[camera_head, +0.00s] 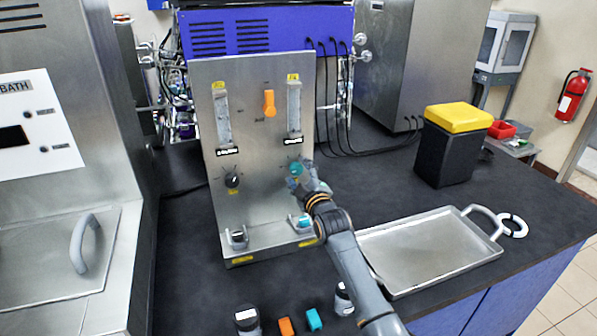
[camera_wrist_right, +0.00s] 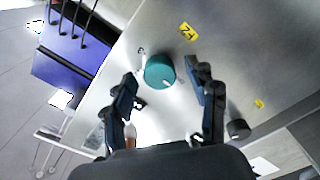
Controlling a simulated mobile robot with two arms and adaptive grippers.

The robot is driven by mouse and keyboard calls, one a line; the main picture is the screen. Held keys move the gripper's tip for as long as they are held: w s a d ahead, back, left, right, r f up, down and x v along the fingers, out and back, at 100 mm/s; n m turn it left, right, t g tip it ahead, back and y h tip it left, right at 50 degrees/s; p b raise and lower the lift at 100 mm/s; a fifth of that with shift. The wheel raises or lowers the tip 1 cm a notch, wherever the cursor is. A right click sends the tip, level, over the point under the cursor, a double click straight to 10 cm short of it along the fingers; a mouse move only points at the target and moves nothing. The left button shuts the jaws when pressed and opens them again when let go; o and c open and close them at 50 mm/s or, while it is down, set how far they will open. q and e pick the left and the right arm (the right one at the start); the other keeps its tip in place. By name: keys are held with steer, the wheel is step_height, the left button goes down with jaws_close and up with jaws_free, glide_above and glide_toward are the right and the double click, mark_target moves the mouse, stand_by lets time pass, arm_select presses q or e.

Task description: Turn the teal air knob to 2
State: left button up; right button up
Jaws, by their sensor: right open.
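The teal air knob (camera_head: 296,169) sits on the right side of the upright metal panel (camera_head: 262,200), below the right flow tube. In the right wrist view the teal knob (camera_wrist_right: 160,71) is round, with a small white mark near its lower edge. My right gripper (camera_head: 304,176) is at the panel in front of the knob and partly covers it. In the wrist view the right gripper (camera_wrist_right: 166,88) is open, with one finger on either side of the knob and visible gaps. The numbers around the knob are not readable. My left gripper is not in view.
A black knob (camera_head: 232,180) is on the panel's left, and an orange lever (camera_head: 269,103) is above. A metal tray (camera_head: 430,250) and a yellow-lidded black bin (camera_head: 452,145) stand to the right. Small bottles and orange and teal blocks lie at the front.

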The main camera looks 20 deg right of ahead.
steer(key=shift+w, duration=0.25)
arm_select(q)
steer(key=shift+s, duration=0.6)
arm_select(e)
steer(key=c, duration=1.2)
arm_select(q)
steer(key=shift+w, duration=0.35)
arm_select(e)
steer(key=shift+o, duration=0.2)
